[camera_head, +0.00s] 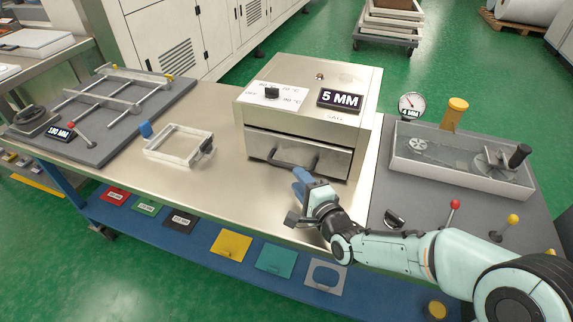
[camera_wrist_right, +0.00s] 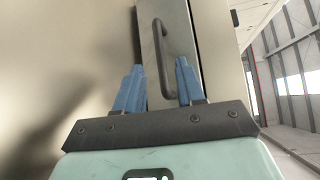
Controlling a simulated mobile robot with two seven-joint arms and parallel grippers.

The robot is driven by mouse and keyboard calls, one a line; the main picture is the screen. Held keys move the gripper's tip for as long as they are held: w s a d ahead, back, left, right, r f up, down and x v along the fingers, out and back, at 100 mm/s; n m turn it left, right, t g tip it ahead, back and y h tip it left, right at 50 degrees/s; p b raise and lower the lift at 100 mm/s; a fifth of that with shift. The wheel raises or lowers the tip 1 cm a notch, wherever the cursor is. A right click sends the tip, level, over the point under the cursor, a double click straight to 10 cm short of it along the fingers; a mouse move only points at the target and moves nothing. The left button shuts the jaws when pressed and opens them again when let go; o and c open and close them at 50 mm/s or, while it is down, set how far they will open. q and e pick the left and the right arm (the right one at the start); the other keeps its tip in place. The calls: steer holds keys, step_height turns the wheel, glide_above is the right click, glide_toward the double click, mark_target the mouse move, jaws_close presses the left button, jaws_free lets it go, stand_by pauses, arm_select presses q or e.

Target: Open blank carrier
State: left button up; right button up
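The steel heater box (camera_head: 310,95) has a drawer-like front (camera_head: 330,160), which sits closed against the box. A dark bar handle (camera_head: 290,163) runs across that front; it also shows in the right wrist view (camera_wrist_right: 162,60). My right gripper (camera_head: 302,178) is just in front of the handle's right part. In the right wrist view its blue fingers (camera_wrist_right: 160,80) are apart, one on each side of the handle's line, with nothing clamped. Whether they touch the handle cannot be told. My left gripper is not in view. No label names the blank carrier.
A clear rectangular frame (camera_head: 157,157) with a blue tab lies left of the box on the steel table (camera_head: 220,190). Coloured plates (camera_head: 231,245) lie on the blue lower shelf (camera_head: 190,245).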

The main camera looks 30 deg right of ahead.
mark_target(288, 167)
steer(key=w, duration=0.5)
steer(key=w+f, duration=0.1)
steer(key=w, duration=0.2)
steer(key=shift+d+f, duration=0.1)
steer(key=shift+d, duration=0.2)
steer(key=shift+c, duration=0.4)
jaws_close()
